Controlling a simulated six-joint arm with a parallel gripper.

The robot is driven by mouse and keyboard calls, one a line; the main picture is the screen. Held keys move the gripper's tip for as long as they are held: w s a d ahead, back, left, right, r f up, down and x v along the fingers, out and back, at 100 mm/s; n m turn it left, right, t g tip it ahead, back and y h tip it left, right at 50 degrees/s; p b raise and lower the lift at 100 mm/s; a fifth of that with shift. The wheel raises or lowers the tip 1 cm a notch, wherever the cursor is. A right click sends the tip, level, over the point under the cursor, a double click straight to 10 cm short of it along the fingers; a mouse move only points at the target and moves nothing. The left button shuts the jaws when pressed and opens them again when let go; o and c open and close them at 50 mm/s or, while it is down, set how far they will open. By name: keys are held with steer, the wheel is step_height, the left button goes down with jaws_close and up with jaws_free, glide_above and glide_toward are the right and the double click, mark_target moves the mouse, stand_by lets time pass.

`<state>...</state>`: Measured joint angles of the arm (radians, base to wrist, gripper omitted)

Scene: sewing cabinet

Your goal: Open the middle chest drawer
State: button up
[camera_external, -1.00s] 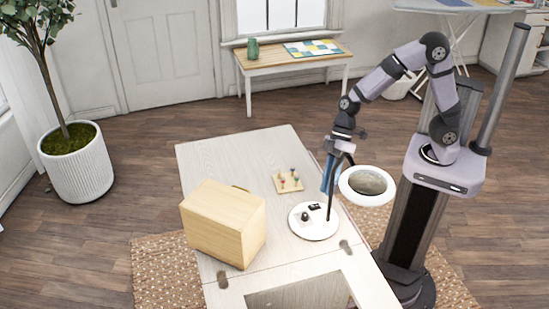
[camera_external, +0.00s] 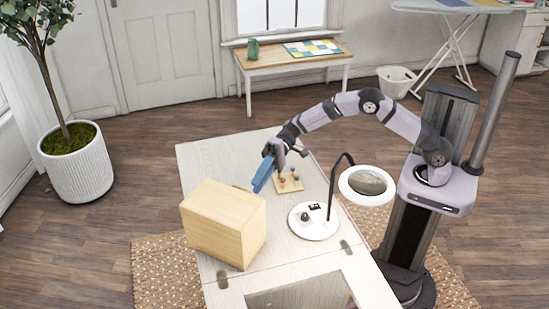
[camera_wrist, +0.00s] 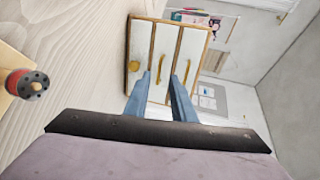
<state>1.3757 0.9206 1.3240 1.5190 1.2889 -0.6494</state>
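The chest (camera_external: 224,222) is a light wooden box on the table, its drawer fronts turned away in the external view. In the wrist view the chest (camera_wrist: 141,30) appears sideways, with three white drawer fronts in wooden frames. The middle drawer (camera_wrist: 163,40) has a gold handle (camera_wrist: 160,68) that shows between my fingertips; contact cannot be seen. The drawer looks closed. My gripper (camera_external: 261,184) is open, with blue fingers, in front of the chest's drawer side. Its fingertips (camera_wrist: 161,75) are apart and partly cover the drawer fronts.
A small board with pegs (camera_external: 289,183) lies close under my gripper. A magnifier lamp (camera_external: 313,232) stands to the right, its lens (camera_external: 367,183) past the table edge. The table (camera_external: 205,155) is bare behind the chest. A red and black spool (camera_wrist: 27,84) is at left.

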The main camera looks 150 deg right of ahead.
steer(key=shift+p+x, duration=0.7)
steer(key=shift+x, duration=3)
steer(key=shift+a, duration=0.1)
jaws_close()
